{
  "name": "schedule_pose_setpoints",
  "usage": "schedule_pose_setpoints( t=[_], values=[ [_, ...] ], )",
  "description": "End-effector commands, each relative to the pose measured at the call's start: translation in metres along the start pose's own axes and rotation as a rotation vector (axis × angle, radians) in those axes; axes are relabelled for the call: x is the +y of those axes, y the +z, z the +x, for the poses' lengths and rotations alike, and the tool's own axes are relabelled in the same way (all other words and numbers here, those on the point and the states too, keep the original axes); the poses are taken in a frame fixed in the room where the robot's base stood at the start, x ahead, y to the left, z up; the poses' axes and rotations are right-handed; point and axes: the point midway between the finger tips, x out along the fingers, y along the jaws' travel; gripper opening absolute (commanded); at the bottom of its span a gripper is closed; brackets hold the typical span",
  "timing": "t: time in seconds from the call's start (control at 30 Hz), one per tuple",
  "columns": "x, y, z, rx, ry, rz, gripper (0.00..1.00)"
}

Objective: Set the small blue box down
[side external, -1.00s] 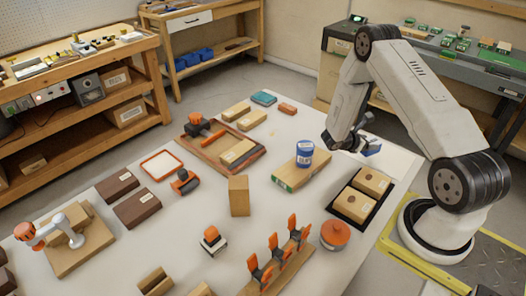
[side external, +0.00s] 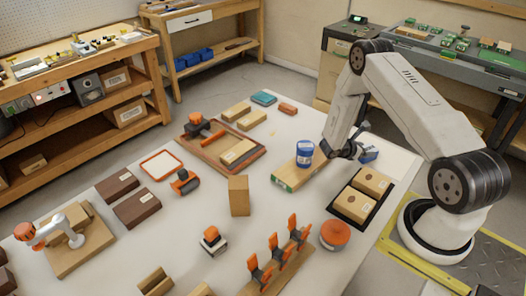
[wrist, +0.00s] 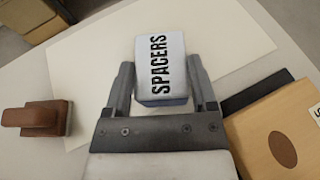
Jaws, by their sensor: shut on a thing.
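The small blue box (wrist: 160,68) shows in the wrist view with a pale face lettered "SPACERS" and a bluish lower edge. My gripper (wrist: 164,82) has one finger on each side of it and is shut on it. Part of the box is hidden by my gripper there. It appears to be above the table; I cannot tell the exact gap.
A black tray (side external: 342,212) with two cartons stands close in front of the box. A blue-and-white can (side external: 305,153) stands on a wooden block (side external: 289,179) to the left. In the wrist view a brown object (wrist: 36,118) lies left, and pale surface beyond the box is clear.

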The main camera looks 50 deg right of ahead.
Motion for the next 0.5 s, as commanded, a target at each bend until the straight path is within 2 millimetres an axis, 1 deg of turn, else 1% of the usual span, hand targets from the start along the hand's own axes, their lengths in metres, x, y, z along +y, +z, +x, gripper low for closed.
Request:
schedule_pose_setpoints(
  t=[0.1, 0.13, 0.17, 0.2, 0.23, 0.5],
  values=[
    [0.0001, -0.0019, 0.0009, -0.001, 0.000, 0.000, 0.08],
    [0.0001, -0.0023, 0.0010, 0.000, 0.000, 0.000, 0.76],
    [0.0002, -0.0020, 0.0009, 0.000, 0.000, 0.000, 0.86],
    [0.0001, -0.0019, 0.0009, 0.000, 0.000, 0.000, 0.98],
    [0.0001, -0.0019, 0.0008, 0.000, 0.000, 0.000, 1.00],
    [0.0001, -0.0014, 0.0006, 0.000, 0.000, 0.000, 1.00]
  ],
)
